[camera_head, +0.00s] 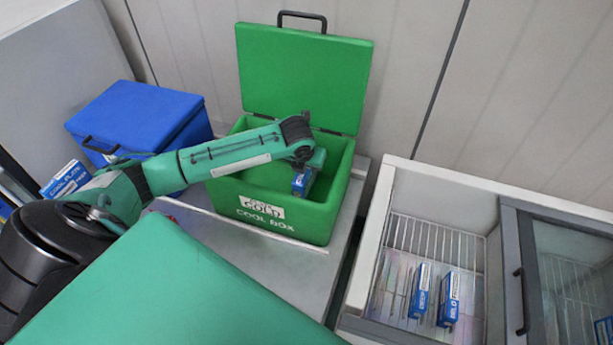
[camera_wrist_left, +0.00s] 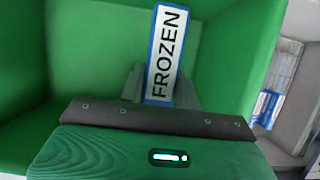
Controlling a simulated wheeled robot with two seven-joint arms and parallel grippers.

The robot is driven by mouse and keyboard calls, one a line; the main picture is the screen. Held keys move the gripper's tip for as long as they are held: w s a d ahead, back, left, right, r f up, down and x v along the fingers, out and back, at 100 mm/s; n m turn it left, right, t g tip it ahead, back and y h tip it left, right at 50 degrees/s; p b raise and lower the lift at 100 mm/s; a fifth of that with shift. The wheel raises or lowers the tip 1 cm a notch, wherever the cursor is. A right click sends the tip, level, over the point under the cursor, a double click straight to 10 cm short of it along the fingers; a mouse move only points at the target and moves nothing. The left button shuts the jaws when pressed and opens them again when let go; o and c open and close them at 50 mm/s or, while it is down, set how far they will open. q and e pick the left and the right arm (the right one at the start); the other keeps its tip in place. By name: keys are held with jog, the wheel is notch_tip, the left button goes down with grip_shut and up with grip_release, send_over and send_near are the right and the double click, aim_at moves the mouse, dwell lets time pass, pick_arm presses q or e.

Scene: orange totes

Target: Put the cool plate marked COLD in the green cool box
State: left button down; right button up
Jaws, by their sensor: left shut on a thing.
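The green cool box (camera_head: 275,218) stands with its lid (camera_head: 303,75) raised; its front reads COLD and COOL BOX. My left gripper (camera_head: 304,170) is inside the box opening, shut on a blue-edged plate (camera_head: 301,184). In the left wrist view this plate (camera_wrist_left: 167,55) has a white label that reads FROZEN, not COLD. It sits between the fingers (camera_wrist_left: 162,88), with the green box walls around it. Whether it touches the box floor cannot be told. No plate marked COLD can be read for sure in these frames. My right gripper is not in view.
A chest freezer (camera_head: 391,200) at right has its glass lid (camera_head: 575,265) slid partly aside. Two blue-and-white plates (camera_head: 420,290) (camera_head: 448,298) stand on its wire rack. A blue box (camera_head: 135,115) with a shut lid is at left, with a blue-and-white pack (camera_head: 66,180) near it.

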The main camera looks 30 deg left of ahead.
aim_at(301, 176)
pick_arm(q)
jog(key=shift+f, duration=0.9)
jog(key=shift+f+p, duration=0.65)
jog(key=shift+f, duration=1.65)
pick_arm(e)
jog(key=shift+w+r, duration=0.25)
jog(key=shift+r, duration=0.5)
pick_arm(q)
jog(key=c, duration=1)
grip_release()
jog(key=shift+s, duration=0.1)
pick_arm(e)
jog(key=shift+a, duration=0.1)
pick_arm(q)
jog(key=b+v, duration=0.2)
jog(key=v, duration=1)
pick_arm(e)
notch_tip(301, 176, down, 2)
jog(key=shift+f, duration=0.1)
